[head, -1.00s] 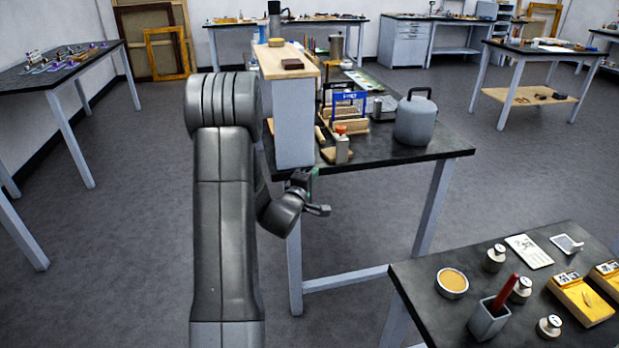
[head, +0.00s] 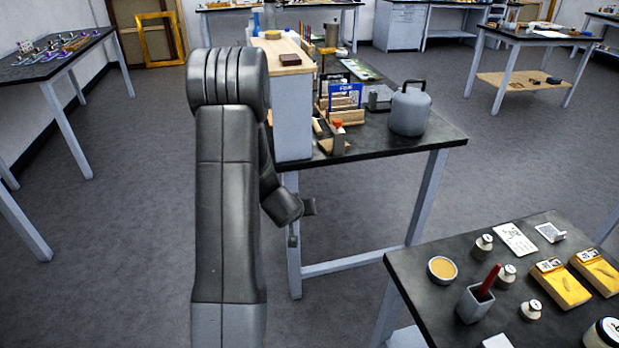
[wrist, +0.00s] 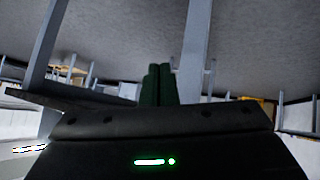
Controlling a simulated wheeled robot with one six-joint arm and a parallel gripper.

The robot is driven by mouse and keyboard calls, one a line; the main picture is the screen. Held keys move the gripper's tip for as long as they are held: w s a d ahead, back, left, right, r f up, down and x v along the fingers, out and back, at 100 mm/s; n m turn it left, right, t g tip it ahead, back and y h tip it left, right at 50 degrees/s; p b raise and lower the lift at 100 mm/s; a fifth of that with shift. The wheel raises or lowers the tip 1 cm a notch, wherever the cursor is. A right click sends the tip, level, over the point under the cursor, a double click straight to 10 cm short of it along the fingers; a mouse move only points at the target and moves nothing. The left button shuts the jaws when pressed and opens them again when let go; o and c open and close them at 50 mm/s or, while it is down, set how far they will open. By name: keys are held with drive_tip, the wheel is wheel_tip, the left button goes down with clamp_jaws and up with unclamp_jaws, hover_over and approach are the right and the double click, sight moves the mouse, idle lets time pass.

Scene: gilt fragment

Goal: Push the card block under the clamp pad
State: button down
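My gripper (wrist: 157,86) shows in the wrist view as two green fingers side by side with almost no gap, and nothing shows between them. In the head view my wrist hangs low, in front of and below the top of the middle bench (head: 440,138). A small upright device with a red-orange top (head: 337,123), possibly the clamp, stands near the bench's front edge, right of a tall grey box. Its pad is too small to make out. I cannot pick out the card block for certain; a small dark brown block (head: 289,60) lies on the wooden top of the grey box.
The tall grey box (head: 293,115) stands at the bench's left end. A grey lidded canister (head: 409,110) and a blue-framed item (head: 345,95) stand to its right. A near bench (head: 420,280) at lower right holds weights, a cup and yellow pads. Grey floor lies open between benches.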

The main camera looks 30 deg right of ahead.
drive_tip(key=s+a+r+m+y+p, duration=0.2)
drive_tip(key=a+m+y+p, duration=0.2)
drive_tip(key=a+m+y, duration=0.6)
drive_tip(key=w+a+r+m+t+y+p, duration=0.1)
drive_tip(key=a+r+m+y+p, duration=0.3)
drive_tip(key=a+r+m, duration=0.7)
drive_tip(key=a+r+t+y, duration=0.1)
drive_tip(key=a+r+y, duration=0.1)
drive_tip(key=a, duration=0.1)
drive_tip(key=shift+r+m, duration=0.25)
drive_tip(key=shift+m, duration=0.15)
drive_tip(key=shift+w+a, duration=0.1)
